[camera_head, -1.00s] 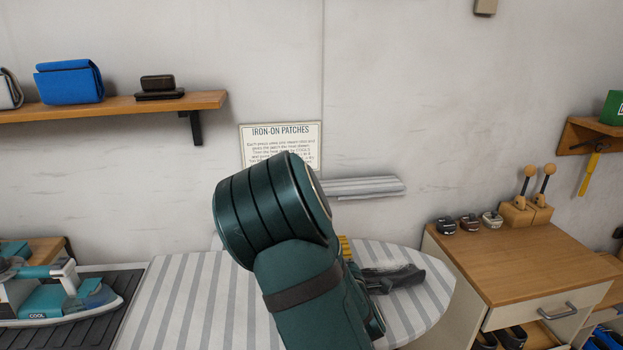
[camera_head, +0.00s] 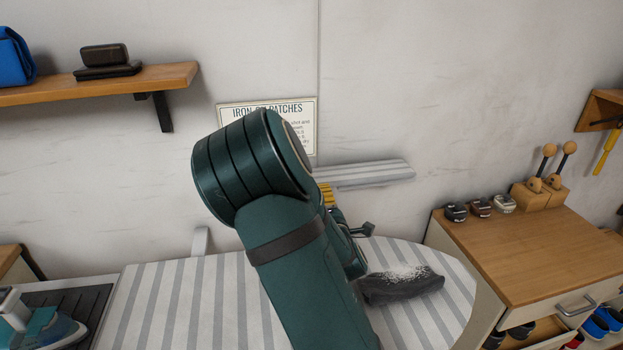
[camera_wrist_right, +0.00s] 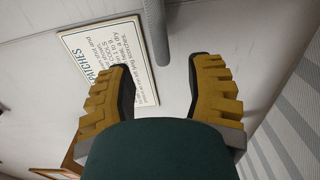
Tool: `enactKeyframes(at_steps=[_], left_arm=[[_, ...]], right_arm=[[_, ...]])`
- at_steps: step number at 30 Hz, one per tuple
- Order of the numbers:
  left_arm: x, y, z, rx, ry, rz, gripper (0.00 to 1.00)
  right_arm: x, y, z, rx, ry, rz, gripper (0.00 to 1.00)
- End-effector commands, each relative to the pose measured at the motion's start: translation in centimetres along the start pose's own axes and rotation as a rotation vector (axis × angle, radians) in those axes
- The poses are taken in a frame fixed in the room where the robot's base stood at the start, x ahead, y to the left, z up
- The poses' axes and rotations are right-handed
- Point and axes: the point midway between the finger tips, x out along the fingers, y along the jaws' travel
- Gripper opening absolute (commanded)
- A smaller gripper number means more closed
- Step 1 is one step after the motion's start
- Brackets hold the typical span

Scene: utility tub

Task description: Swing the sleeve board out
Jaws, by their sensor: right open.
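The sleeve board (camera_head: 365,174), a narrow grey-and-white striped board, lies close to the wall above the back of the wide striped ironing board (camera_head: 165,305). My right arm crosses the middle of the head view and hides the sleeve board's left end. My right gripper's yellow fingers (camera_head: 327,194) show just past the arm, by that hidden end. In the right wrist view the gripper (camera_wrist_right: 160,85) is open. A grey rounded bar (camera_wrist_right: 155,30) reaches in from the top between the fingers, apart from them. I cannot tell whether it belongs to the sleeve board. My left gripper is out of view.
A dark brush (camera_head: 403,287) with pale bristles lies on the ironing board. An iron (camera_head: 45,330) stands at the lower left. A wooden cabinet (camera_head: 520,255) stands at the right. A shelf (camera_head: 100,84) and a sign (camera_head: 305,107) are on the wall.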

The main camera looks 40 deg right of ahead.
Motion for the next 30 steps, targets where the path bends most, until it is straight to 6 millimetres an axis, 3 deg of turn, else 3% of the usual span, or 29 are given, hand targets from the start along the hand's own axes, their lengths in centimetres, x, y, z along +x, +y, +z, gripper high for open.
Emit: enactKeyframes(at_steps=[9,15,21,30], left_arm=[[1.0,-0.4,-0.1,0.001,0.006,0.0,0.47],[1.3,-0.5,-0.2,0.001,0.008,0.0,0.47],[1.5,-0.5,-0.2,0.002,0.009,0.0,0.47],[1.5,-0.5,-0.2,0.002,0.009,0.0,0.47]], right_arm=[[6.4,-0.1,0.0,-0.002,0.001,0.002,0.53],[9.4,-0.1,0.0,-0.001,0.0,0.002,0.53],[10.7,0.0,0.0,0.001,0.0,0.001,0.53],[10.9,0.0,0.0,0.001,0.001,0.001,0.53]])
